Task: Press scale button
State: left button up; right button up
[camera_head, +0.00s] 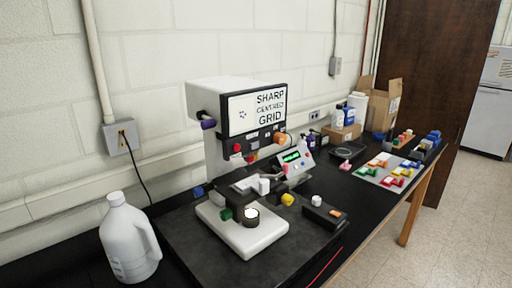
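A small light-grey unit with a lit green display (291,157) stands behind and right of the large white machine, and it looks like the scale's readout. Small coloured buttons show on its sloped front, but they are too small to tell apart. A dark flat device with a round ring on top (348,150) sits farther right on the bench; I cannot tell whether it belongs to the scale. Neither of my grippers is in view, and nothing touches the buttons.
A white machine (205,97) with a screen, knobs and a white base (240,233) stands in front on a dark mat. A white jug (129,240) is at left. Bottles, a cardboard box (384,104) and a tray of coloured parts (385,171) stand at right. Floor is clear beyond the bench.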

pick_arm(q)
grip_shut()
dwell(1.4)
